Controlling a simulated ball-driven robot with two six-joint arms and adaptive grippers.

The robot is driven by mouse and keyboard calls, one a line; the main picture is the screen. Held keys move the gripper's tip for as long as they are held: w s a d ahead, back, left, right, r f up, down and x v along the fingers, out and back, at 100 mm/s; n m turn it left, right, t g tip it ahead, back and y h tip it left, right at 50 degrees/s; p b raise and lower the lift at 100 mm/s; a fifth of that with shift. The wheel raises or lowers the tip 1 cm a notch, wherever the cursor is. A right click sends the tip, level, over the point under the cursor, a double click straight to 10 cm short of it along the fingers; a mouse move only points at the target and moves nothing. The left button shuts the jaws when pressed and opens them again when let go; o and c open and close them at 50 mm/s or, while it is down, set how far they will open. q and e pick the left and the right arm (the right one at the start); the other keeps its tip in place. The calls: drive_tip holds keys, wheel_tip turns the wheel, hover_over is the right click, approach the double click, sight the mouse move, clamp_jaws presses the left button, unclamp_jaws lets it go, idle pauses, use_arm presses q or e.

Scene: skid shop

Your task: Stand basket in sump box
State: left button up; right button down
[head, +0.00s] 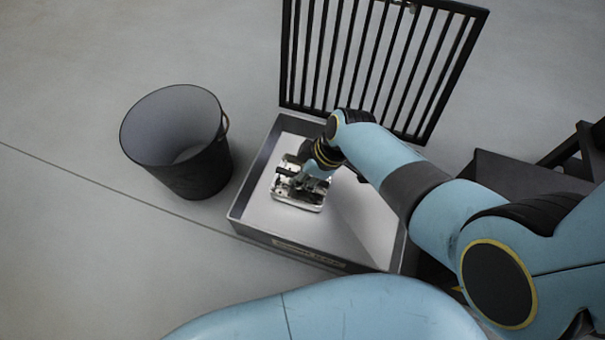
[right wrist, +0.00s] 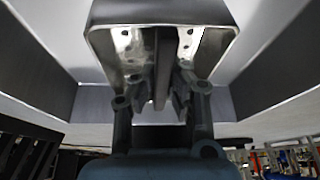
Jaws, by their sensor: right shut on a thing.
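The sump box (head: 345,222) is a shallow grey box with a pale floor, open at the top, in the middle of the head view. The basket (head: 299,206) is a small shiny metal piece over the left part of the box floor, inside the walls in this view. My right gripper (head: 308,180) comes down over it and is shut on its middle upright plate. The right wrist view shows the basket (right wrist: 215,38) with my fingers (right wrist: 163,95) on that plate. Whether the basket touches the floor cannot be told. My left gripper is not in view.
A black barred grate (head: 375,60) stands up along the far side of the box. A dark bucket (head: 190,165) stands on the floor to the left. Dark furniture (head: 510,172) is at the right.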

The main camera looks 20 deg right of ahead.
drive_tip(key=shift+f, duration=0.25)
drive_tip(key=c, duration=0.9)
unclamp_jaws()
